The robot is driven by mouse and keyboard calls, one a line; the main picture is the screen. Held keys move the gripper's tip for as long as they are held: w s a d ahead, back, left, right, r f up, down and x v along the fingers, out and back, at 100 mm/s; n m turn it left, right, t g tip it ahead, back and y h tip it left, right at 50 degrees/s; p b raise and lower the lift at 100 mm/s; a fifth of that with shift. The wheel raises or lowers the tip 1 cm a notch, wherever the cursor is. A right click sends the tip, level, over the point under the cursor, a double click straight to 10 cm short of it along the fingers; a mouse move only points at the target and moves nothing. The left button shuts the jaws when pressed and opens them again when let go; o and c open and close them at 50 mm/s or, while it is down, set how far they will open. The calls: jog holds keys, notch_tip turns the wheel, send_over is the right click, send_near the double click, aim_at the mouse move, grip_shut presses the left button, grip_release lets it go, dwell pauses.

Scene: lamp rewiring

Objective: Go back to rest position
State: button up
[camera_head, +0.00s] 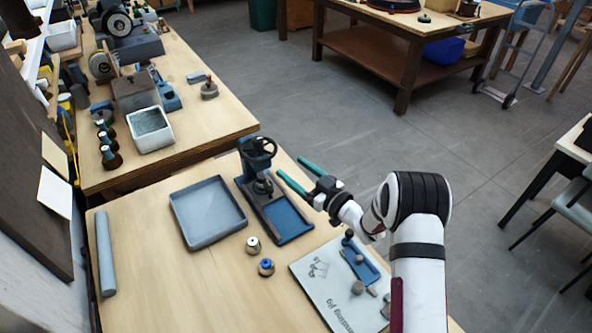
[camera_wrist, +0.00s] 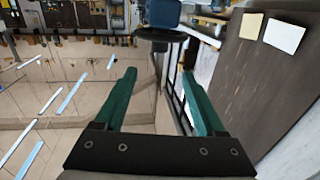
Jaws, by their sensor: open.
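My gripper (camera_head: 296,176) is open and empty, with two green fingers spread apart. In the head view it is raised near the back right of the near workbench (camera_head: 140,280), to the right of a small blue press (camera_head: 258,165). In the wrist view the green fingers (camera_wrist: 152,98) show with nothing between their tips. The press's handwheel (camera_wrist: 160,35) shows beyond the fingers there. I cannot tell how far the fingers are from the press.
A grey tray (camera_head: 208,240) stands left of the press. Two small round parts, one white-topped (camera_head: 253,246) and one blue-topped (camera_head: 266,267), stand in front. A mounting jig board (camera_head: 312,285) with small parts lies under my arm. A grey roll (camera_head: 105,253) lies at left.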

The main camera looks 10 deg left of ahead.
dwell(0.3)
jog(key=w+d+r+m+t+h, duration=0.25)
jog(key=d+r+m+h, duration=0.35)
jog(key=d+h, duration=0.4)
jog(key=s+d+r+m+g+h, duration=0.3)
jog(key=s+d+m+g+h, duration=0.15)
jog(key=s+d, duration=0.65)
jog(key=s+a+m+g+y, duration=0.1)
jog(key=s+m+g, duration=0.5)
jog(key=s, duration=2.6)
jog(key=g, duration=0.2)
jog(key=shift+a+f+g, duration=0.3)
jog(key=shift+a+f, duration=0.05)
jog(key=shift+a, duration=0.05)
jog(key=shift+y, duration=0.25)
jog(key=shift+c, duration=0.2)
